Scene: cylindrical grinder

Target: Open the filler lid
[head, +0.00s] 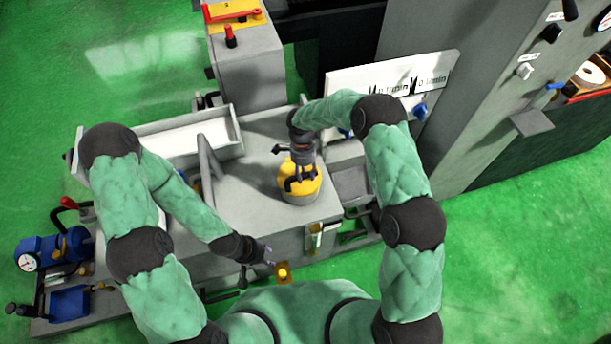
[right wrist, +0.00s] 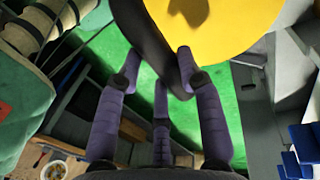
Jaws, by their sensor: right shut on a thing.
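The yellow filler lid (head: 306,188) sits on a short round grey neck on top of the grey machine tank, in the middle of the head view. Its dark handle (head: 291,185) shows at its left side. My right gripper (head: 302,172) is right over the lid, reaching down to it. In the right wrist view the lid (right wrist: 225,25) fills the upper right, and the fingers are shut on its dark handle (right wrist: 160,48). I cannot tell whether the lid is raised. My left gripper (head: 266,253) is low, in front of the tank; its finger opening is unclear.
A small brass-coloured part with a bright yellow middle (head: 283,273) is near my left gripper. A grey open trough (head: 235,148) lies left of the lid. A white splash panel (head: 350,82) and the tall grey cabinet (head: 480,90) stand behind and right. Green floor is free at the left.

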